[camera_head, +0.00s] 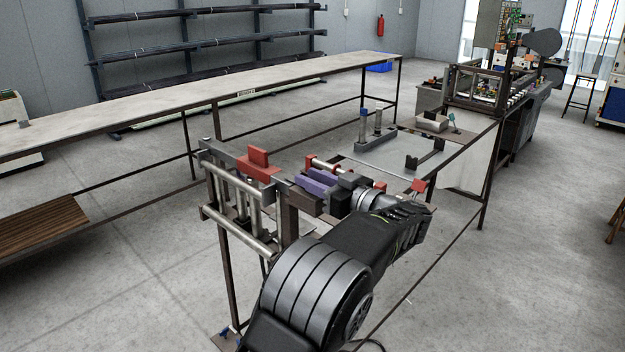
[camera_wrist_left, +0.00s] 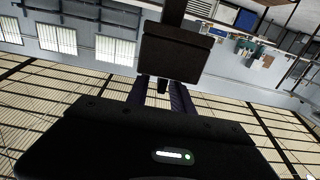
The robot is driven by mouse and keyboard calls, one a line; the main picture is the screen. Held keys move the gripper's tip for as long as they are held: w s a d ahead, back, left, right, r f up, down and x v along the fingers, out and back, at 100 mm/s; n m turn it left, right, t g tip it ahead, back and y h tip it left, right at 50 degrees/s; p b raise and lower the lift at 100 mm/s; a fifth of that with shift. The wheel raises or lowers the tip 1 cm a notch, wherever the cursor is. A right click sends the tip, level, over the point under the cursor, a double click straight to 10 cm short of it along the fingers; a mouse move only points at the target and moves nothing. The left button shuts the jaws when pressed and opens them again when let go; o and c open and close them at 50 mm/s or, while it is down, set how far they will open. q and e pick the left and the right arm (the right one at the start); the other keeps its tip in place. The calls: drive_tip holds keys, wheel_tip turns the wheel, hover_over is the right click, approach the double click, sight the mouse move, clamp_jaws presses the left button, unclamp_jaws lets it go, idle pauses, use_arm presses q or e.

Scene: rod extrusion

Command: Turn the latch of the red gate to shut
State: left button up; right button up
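A red block with a raised upright part (camera_head: 259,163) sits on top of the metal frame, left of my left gripper. I take it for the red gate's latch, but cannot tell which way it is turned. The red gate is not visible in the left wrist view. My right gripper is not in view.
A rod with a red end piece (camera_head: 311,162) lies behind my left gripper. A grey stand with upright cylinders (camera_head: 375,143) is farther back on the bench. A long pale table (camera_head: 180,95) runs behind the frame.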

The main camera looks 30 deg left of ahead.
use_arm(q)
drive_tip(key=shift+s+d+f, duration=0.1)
drive_tip(key=shift+d+f, duration=0.05)
drive_tip(key=shift+d, duration=0.3)
drive_tip(key=b+v, duration=0.1)
drive_tip(key=v, duration=0.6)
idle(0.4)
